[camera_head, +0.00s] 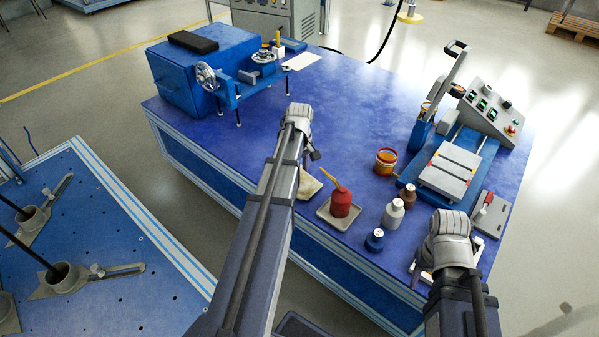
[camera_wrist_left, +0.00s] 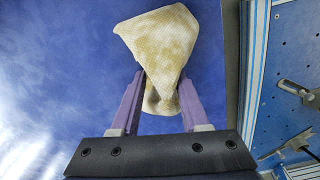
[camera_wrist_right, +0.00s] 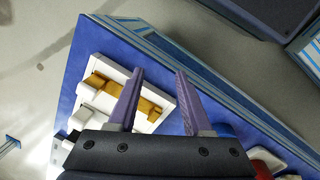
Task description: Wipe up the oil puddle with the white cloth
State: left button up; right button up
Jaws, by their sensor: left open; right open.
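The white cloth, cream with yellowish-brown stains, lies crumpled on the blue table; it fills the top middle of the left wrist view (camera_wrist_left: 165,38). In the head view only a pale part of it (camera_head: 309,186) shows beside my left arm. My left gripper (camera_wrist_left: 162,80) is open, with its fingers on either side of the cloth's narrow near part; I cannot tell whether they touch it. My right gripper (camera_wrist_right: 160,72) is open and empty above the table's near right corner, over a white tray (camera_wrist_right: 165,103). I cannot make out an oil puddle in any view.
A red oil can (camera_head: 341,203) stands on a tray right of the cloth. Small bottles (camera_head: 393,213), an orange-rimmed pot (camera_head: 385,161) and a blue-and-grey test device (camera_head: 452,170) stand farther right. A blue machine (camera_head: 200,75) stands far left. The table's middle is clear.

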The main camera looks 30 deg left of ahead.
pick_arm(q)
jog(key=o, duration=0.8)
jog(key=shift+o, duration=0.2)
jog(key=shift+f, duration=0.15)
pick_arm(e)
jog(key=shift+f, duration=0.15)
